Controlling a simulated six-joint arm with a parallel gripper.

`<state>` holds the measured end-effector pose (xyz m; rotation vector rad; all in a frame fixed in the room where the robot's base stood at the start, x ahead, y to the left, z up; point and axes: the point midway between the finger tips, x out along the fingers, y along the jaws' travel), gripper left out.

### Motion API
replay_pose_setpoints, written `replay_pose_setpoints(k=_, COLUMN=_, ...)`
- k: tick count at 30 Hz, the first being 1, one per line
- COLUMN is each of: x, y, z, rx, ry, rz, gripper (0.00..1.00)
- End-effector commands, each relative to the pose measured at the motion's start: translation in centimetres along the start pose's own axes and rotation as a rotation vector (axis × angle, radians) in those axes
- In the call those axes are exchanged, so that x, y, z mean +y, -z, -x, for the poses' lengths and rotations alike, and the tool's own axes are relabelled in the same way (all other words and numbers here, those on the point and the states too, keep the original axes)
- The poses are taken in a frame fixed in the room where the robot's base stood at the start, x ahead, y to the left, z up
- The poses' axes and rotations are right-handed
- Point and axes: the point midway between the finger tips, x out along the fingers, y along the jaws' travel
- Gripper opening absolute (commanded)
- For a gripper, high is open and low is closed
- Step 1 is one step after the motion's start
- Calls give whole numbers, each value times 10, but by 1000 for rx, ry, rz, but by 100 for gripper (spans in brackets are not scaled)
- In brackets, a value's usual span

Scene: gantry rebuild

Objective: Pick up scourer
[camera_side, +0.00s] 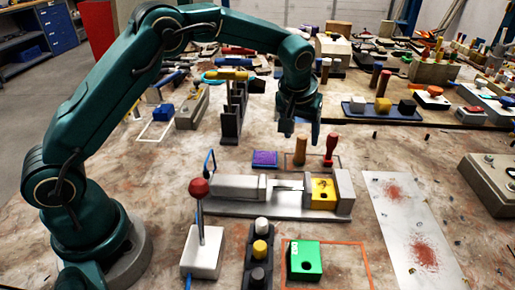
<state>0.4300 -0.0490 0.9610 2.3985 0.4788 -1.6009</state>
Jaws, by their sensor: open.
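A purple, flat, rectangular pad that looks like the scourer (265,158) lies on the worktable, behind the grey vise-like fixture. My gripper (301,137) points down above the table, a little to the right of the scourer and higher in the picture. I cannot tell the exact height of the fingertips above the table.
The grey fixture (240,187) with a yellow block (322,194) stands in front of the scourer. A dark upright holder (232,115) stands behind left. A red-knobbed lever (199,190) rises at front left.

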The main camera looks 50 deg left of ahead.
Motion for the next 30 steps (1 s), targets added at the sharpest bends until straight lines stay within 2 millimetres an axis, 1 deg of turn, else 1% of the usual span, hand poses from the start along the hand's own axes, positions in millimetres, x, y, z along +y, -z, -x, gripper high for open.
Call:
replay_pose_setpoints(k=6, x=0, y=-2, z=-26, rx=-4, ry=0, rz=-3, gripper=65)
replay_pose_setpoints(k=12, x=0, y=-1, z=-45, rx=-2, ry=-1, rz=-4, gripper=65)
replay_pose_setpoints(k=15, x=0, y=-1, z=-48, rx=-2, ry=-2, rz=-4, gripper=65)
replay_pose_setpoints(k=22, x=0, y=-1, z=-48, rx=-1, ry=-2, rz=-3, gripper=65)
replay_pose_setpoints(k=23, x=0, y=-1, z=-48, rx=-1, ry=-2, rz=-3, gripper=54)
replay_pose_setpoints(k=24, x=0, y=-1, z=-48, rx=-1, ry=-2, rz=-3, gripper=38)
replay_pose_setpoints(k=26, x=0, y=-1, z=-48, rx=-1, ry=-2, rz=-3, gripper=15)
replay_pose_setpoints(k=27, x=0, y=-1, z=-48, rx=-1, ry=-2, rz=-3, gripper=0)
replay_pose_setpoints(k=30, x=0, y=-1, z=-48, rx=-1, ry=-2, rz=-3, gripper=0)
